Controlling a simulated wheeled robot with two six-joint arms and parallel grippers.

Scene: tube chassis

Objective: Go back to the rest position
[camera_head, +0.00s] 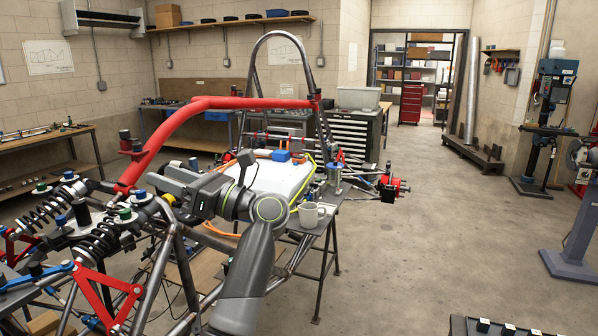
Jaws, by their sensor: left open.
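My left gripper (152,180) is in the middle left of the head view, on a grey arm that rises from the bottom centre. It points left, beside the lower left end of a red tube (222,102). It is open; its fingertips are hard to make out against the parts behind. The red tube runs from near the gripper up to the dark roll hoop (257,62) of the tube chassis (178,258). I cannot tell whether the gripper touches the tube. My right gripper is not in view.
Shock absorbers (50,205) and red wishbones (103,290) crowd the left front. A drill press (549,120) stands far right.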

